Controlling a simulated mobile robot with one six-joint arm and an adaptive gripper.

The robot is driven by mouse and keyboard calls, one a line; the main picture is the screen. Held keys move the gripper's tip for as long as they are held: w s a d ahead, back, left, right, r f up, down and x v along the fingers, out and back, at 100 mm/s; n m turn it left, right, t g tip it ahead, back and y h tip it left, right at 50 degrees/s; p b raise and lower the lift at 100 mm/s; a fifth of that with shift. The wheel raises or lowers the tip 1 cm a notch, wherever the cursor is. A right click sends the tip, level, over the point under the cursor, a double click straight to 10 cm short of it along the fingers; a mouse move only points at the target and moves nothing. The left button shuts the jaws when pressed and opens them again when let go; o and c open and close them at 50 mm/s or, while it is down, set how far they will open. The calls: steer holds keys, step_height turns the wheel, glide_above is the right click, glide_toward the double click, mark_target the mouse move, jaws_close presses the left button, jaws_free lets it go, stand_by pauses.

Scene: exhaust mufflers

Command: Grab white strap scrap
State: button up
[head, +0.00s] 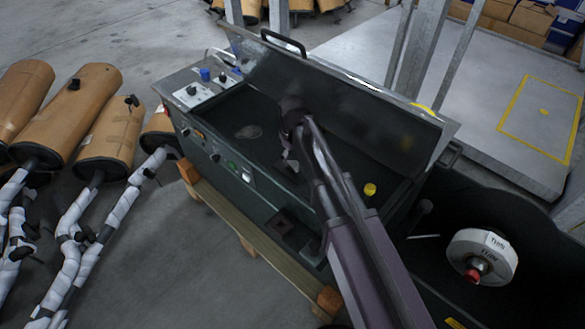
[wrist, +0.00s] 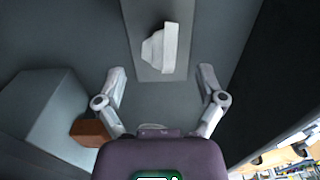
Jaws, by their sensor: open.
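The white strap scrap (wrist: 160,48) is a small, pale, bent piece in the upper middle of the wrist view. It lies on a narrow grey plate (wrist: 147,15) and sits just beyond the line between my fingertips. My gripper (wrist: 161,71) is open, with one finger on each side and nothing between them. In the head view my gripper (head: 289,160) is inside the dark open machine (head: 235,175), partly hidden by my arm. I cannot clearly make out the scrap there.
The machine's raised lid (head: 340,95) stands behind my arm. A white strap reel (head: 482,256) is at the right. Mufflers wrapped in brown (head: 75,115) lie at the left. A grey block (wrist: 45,115) is left of my gripper.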

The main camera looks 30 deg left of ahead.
steer(key=shift+f+b, duration=1.1)
steer(key=shift+f, duration=0.3)
steer(key=c, duration=0.8)
